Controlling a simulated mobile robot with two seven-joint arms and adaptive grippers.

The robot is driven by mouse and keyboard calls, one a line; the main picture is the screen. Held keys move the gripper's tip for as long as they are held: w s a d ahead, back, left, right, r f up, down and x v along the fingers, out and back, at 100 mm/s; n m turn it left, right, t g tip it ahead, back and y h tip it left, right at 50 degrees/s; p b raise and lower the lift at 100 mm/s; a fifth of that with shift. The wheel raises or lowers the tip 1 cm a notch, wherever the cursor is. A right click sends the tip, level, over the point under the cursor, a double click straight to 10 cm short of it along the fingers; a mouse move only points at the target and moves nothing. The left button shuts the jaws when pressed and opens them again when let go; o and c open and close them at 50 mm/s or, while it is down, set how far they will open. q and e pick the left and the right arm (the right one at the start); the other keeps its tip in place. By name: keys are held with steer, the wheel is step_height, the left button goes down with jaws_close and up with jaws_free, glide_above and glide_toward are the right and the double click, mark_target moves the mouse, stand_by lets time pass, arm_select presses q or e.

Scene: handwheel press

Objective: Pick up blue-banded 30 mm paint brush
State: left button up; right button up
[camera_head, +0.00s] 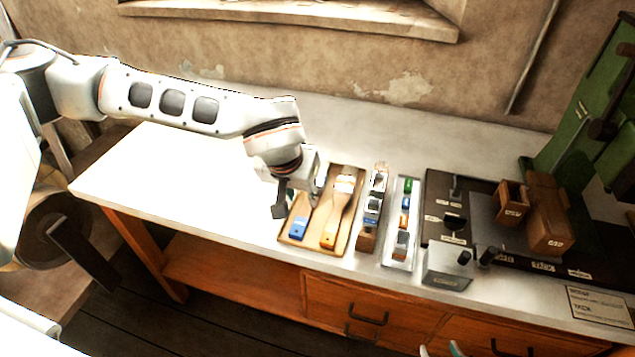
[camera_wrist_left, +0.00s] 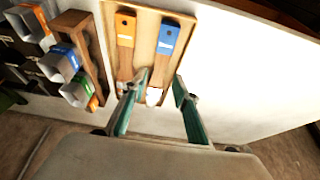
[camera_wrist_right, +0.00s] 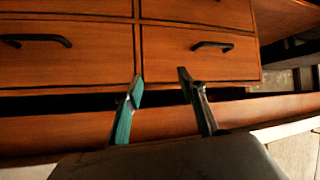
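The blue-banded brush (camera_head: 299,228) lies on a shallow wooden tray (camera_head: 341,249), its blue handle end toward the table's front edge. In the left wrist view its blue end (camera_wrist_left: 168,38) is at the top, and its lower part runs down between my fingers. An orange-banded brush (camera_head: 331,230) lies beside it, also seen in the left wrist view (camera_wrist_left: 125,30). My left gripper (camera_head: 297,203) is open above the blue-banded brush, which partly hides behind it. My right gripper (camera_wrist_right: 158,77) is open and empty in front of the drawers.
Right of the tray stand a wooden rack (camera_head: 366,240) and a pale tray (camera_head: 399,262) with colour-banded pieces. Further right are a dark board (camera_head: 435,187) with brown blocks and a green press (camera_head: 590,120). The tabletop left of the brush tray is clear (camera_head: 170,175).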

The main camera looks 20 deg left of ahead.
mark_target(307, 207)
arm_select(q)
steer(key=shift+x, duration=1.2)
steer(key=shift+f, duration=0.45)
steer(key=x, duration=0.3)
steer(key=shift+w+a+f, duration=0.1)
steer(key=shift+w+f, duration=0.35)
steer(key=shift+f, duration=0.05)
jaws_close()
arm_select(e)
steer(key=shift+s+f, duration=0.8)
steer(key=shift+s, duration=0.35)
